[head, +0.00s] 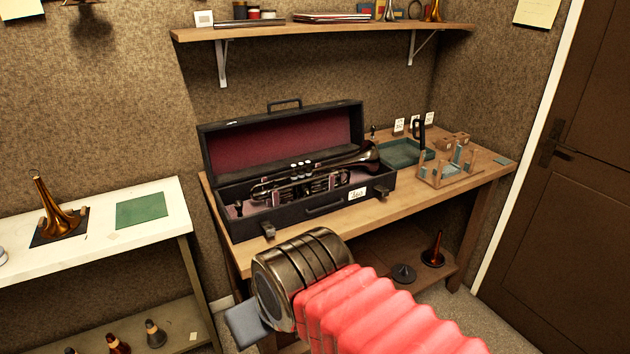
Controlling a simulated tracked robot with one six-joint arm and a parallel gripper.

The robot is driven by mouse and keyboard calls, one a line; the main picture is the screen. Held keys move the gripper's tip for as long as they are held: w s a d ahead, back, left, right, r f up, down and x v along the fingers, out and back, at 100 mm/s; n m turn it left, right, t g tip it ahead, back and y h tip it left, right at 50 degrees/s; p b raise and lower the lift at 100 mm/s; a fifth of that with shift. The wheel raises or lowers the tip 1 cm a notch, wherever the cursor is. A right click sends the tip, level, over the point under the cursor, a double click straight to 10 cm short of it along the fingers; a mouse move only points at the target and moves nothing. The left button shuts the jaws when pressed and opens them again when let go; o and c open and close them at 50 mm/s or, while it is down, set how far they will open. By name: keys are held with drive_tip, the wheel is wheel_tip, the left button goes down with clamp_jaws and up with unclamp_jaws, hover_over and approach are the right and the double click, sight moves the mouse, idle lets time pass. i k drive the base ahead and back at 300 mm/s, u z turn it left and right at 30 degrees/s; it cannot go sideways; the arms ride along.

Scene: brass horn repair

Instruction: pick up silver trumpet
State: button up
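A trumpet (318,174) lies in an open black case with a dark red lining (285,140) on the wooden workbench. Its metal looks dark and shiny, with pale valve caps and its bell toward the right. It rests across the case, its bell reaching up near the right end. My arm, with a red bellows sleeve and a metal cuff, comes up from the lower right in front of the bench. Only a grey-blue part of my gripper (246,325) shows past the cuff, low and apart from the trumpet. Its fingers are mostly hidden, so its opening cannot be told.
A green tray (405,151) and a wooden rack (450,172) stand right of the case. A shelf (330,33) hangs above. A white table (95,220) at left holds a brass horn bell (55,212) and a green mat (142,209). A dark door (565,200) is at right.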

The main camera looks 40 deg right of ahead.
sight(368, 156)
drive_tip(key=u, duration=0.05)
drive_tip(key=i, duration=1)
drive_tip(key=z, duration=0.05)
